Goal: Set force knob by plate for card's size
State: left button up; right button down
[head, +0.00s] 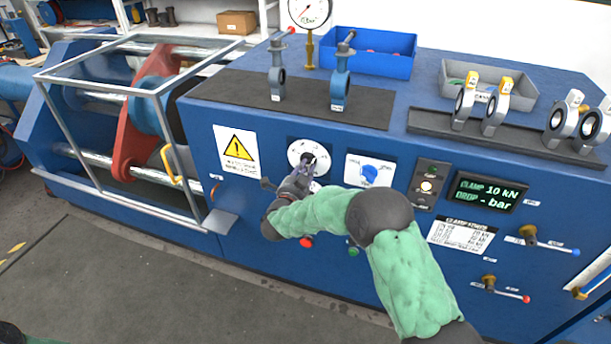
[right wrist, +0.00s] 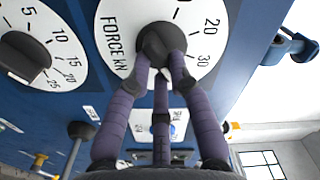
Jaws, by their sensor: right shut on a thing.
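The force dial (head: 299,148) is a round white plate on the blue machine's front. In the right wrist view it reads FORCE kN (right wrist: 115,45), with 20 and 30 visible. My right gripper (head: 306,168) is shut on its dark force knob (right wrist: 160,42), with fingers around the knob. The fingers hide the pointer. A black display (head: 487,193) reads CLAMP 10 kN and DROP - bar. Below it is a white table plate (head: 461,236) headed CLAMP FORCE; its rows are too small to read surely. I cannot make out the card. My left gripper is out of view.
Butterfly valves (head: 339,90) stand on top, near a blue bin (head: 368,52) and a grey tray (head: 487,84). Levers (head: 548,242) stick out at right. A metal guard frame (head: 125,92) is at left.

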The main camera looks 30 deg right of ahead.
jog(key=shift+f+m+b, duration=0.15)
jog(key=shift+m+b, duration=0.55)
jog(key=shift+m, duration=0.2)
jog(key=c, duration=1.1)
grip_release()
jog(key=shift+a, duration=0.1)
jog(key=v, duration=1.2)
